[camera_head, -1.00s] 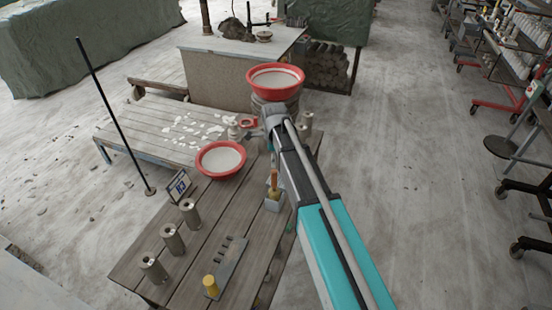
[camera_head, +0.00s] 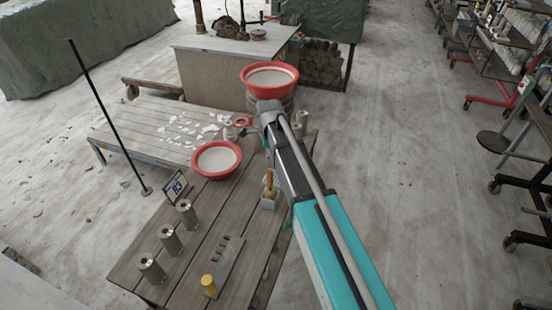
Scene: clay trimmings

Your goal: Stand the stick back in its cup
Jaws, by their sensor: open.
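A small grey, square-looking cup (camera_head: 268,202) stands on the slatted wooden table, left of my arm. An orange-brown stick-like handle (camera_head: 269,180) rises from it, roughly upright; its lower end is hidden. I cannot tell whether this is the task's stick; no loose stick shows clearly. My arm reaches up from the lower right, and my gripper (camera_head: 246,131) is at its far end, beyond the cup and near the table's back edge. It is small and partly hidden by the wrist. It is open and seems to hold nothing.
A red-rimmed bowl (camera_head: 216,159) sits left of my wrist; another red bowl (camera_head: 270,79) stands behind. Metal cylinders (camera_head: 168,238), a numbered sign (camera_head: 175,187) and a grey rack with a yellow knob (camera_head: 209,283) occupy the table. A thin black pole (camera_head: 108,118) stands left.

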